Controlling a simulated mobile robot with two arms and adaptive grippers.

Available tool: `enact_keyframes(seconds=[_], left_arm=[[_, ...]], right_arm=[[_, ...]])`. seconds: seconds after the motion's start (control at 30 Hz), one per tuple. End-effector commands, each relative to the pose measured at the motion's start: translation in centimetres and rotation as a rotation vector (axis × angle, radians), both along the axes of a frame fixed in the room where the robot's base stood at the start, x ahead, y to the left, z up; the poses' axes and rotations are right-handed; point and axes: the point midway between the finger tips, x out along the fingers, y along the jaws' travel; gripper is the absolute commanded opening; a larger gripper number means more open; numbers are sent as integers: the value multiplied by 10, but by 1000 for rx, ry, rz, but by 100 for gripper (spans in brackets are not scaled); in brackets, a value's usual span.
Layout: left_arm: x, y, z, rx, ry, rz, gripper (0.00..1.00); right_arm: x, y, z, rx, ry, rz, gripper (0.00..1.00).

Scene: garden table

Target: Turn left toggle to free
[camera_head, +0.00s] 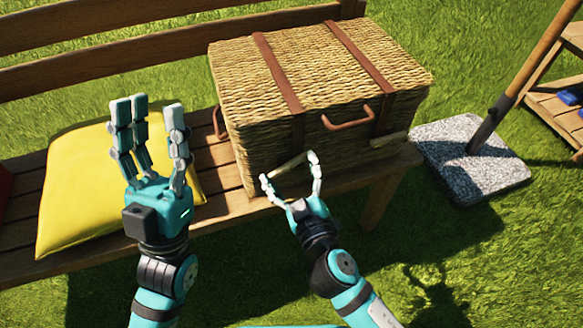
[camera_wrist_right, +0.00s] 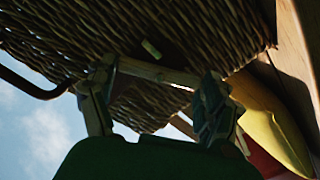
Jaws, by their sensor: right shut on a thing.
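A wicker basket (camera_head: 330,75) with two brown leather straps stands closed on the bench. The left toggle (camera_head: 287,166), a pale wooden bar, is at the lower end of the left strap (camera_head: 279,75). It slants up to the right. My right gripper (camera_head: 289,169) is shut on this toggle, a finger at each end; in the right wrist view the toggle (camera_wrist_right: 158,71) spans between the fingers. The right toggle (camera_head: 389,140) lies across the lower end of the right strap (camera_head: 362,55). My left gripper (camera_head: 157,106) is open and empty, raised left of the basket.
A brown handle (camera_head: 348,120) sticks out of the basket front between the straps. A yellow cushion (camera_head: 75,190) lies on the wooden bench (camera_head: 210,155) at left. A parasol base (camera_head: 470,155) stands on the grass at right. The grass in front is clear.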

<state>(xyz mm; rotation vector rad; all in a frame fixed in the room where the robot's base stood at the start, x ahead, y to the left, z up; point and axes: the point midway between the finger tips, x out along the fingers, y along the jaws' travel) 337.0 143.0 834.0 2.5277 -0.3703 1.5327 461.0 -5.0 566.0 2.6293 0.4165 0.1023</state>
Motion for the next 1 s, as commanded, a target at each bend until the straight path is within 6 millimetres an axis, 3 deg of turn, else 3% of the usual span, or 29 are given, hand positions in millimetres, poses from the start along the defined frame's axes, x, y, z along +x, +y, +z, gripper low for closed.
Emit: enact_keyframes(seconds=[0.5, 1.0], left_arm=[[59, -10, -40, 121, 401, 21, 40], [84, -11, -82, 198, 670, 35, 40]], right_arm=[[0, 0, 2, -466, -152, -1, 52], [0, 1, 1, -846, -277, 0, 52]])
